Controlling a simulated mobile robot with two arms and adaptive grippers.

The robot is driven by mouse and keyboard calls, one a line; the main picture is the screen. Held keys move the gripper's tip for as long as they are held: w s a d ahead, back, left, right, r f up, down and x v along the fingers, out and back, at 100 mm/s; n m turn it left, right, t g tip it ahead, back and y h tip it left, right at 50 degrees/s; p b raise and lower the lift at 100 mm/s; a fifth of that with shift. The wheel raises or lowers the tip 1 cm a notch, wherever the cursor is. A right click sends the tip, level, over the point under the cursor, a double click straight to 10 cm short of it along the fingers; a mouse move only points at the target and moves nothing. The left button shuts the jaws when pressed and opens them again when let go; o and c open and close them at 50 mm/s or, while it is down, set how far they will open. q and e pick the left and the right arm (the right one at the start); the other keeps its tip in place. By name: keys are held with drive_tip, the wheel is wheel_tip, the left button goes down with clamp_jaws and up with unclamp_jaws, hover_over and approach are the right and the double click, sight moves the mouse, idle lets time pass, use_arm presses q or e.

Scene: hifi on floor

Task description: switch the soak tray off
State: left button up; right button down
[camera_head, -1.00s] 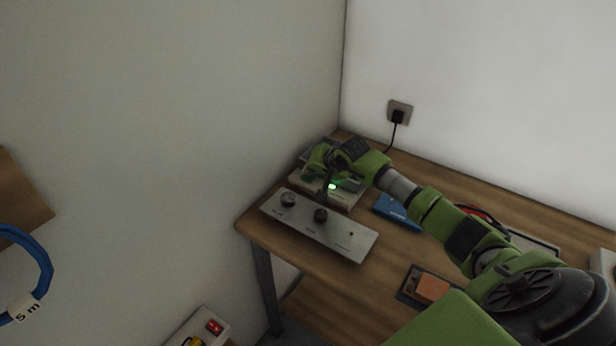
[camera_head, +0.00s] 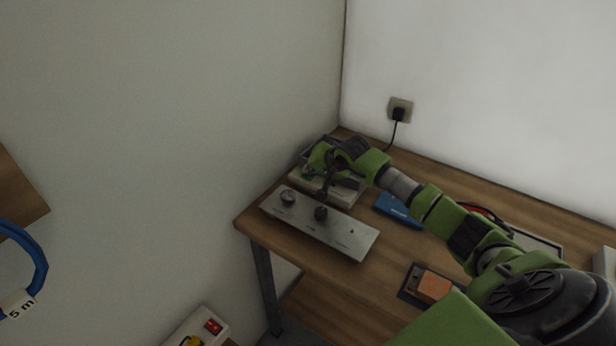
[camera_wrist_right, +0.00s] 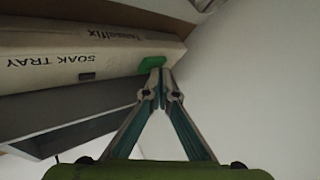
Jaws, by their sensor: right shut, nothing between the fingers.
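The soak tray (camera_head: 345,197) is a pale box at the back left corner of the wooden table, partly hidden behind my right arm. In the right wrist view its front (camera_wrist_right: 60,52) carries the words "SOAK TRAY", upside down. A green switch (camera_wrist_right: 150,65) sits on that front and shows no bright glow. My right gripper (camera_wrist_right: 160,75) is shut and empty, its fingertips at the switch's edge; whether they touch it I cannot tell. In the head view the gripper (camera_head: 328,184) is at the tray's front. My left gripper is not in view.
A grey panel with two knobs (camera_head: 335,237) lies just in front of the tray. A blue item (camera_head: 397,210) and an orange block (camera_head: 434,286) lie to the right. Walls close in behind and left. A black plug (camera_head: 398,114) sits in the wall socket.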

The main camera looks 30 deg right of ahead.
sight(310, 177)
idle(0.4)
drive_tip(key=shift+r, duration=0.4)
drive_tip(key=shift+r+p, duration=1.05)
drive_tip(key=shift+r, duration=1.95)
